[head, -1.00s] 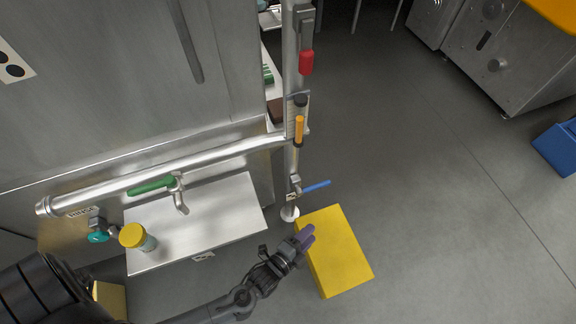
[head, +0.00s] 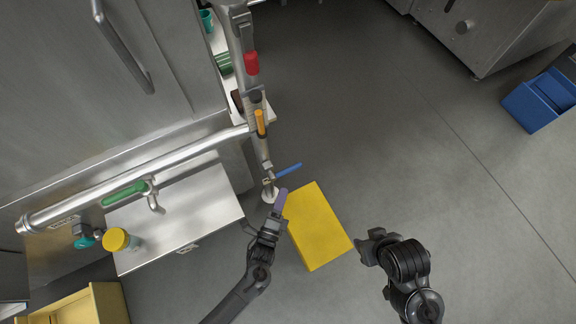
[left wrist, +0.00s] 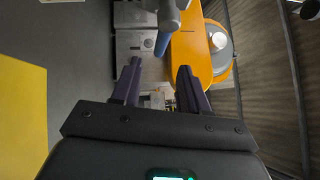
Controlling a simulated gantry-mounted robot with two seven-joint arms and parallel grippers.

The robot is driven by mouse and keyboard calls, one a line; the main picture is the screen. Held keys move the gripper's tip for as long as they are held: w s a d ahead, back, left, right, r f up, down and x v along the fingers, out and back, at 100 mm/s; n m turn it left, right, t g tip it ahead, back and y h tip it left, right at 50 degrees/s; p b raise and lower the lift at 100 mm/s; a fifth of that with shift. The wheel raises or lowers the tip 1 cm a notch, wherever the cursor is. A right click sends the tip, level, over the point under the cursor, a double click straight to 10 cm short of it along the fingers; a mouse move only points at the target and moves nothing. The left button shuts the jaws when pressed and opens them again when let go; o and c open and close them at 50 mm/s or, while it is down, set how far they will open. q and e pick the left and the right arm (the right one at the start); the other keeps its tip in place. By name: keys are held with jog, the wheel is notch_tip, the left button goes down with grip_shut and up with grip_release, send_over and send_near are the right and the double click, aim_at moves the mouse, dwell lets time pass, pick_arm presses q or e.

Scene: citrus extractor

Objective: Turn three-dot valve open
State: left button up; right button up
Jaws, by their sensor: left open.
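Several valves with coloured handles sit on the steel pipes. A blue handle (head: 289,170) is at the lower end of the upright pipe, above a white outlet. Tags are near some valves, but I cannot read any dots, so I cannot tell which valve is the three-dot one. My left gripper (head: 281,200) is just below the blue handle, apart from it. In the left wrist view my left gripper (left wrist: 158,75) is open and empty, with the blue handle (left wrist: 162,43) ahead between its fingers. My right gripper (head: 368,248) is at the lower right; its fingers are unclear.
An orange handle (head: 260,122) and a red handle (head: 251,63) are higher on the upright pipe. A green handle (head: 125,194) is on the horizontal pipe. A yellow box (head: 318,228) stands beside my left gripper.

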aim_at(292, 167)
pick_arm(q)
jog(key=shift+d+b+x, duration=0.2)
jog(key=shift+b+x, duration=2.25)
jog(key=shift+x, duration=2.85)
jog(key=shift+s, duration=0.1)
jog(key=shift+a, duration=0.1)
jog(key=shift+c, duration=0.2)
grip_shut()
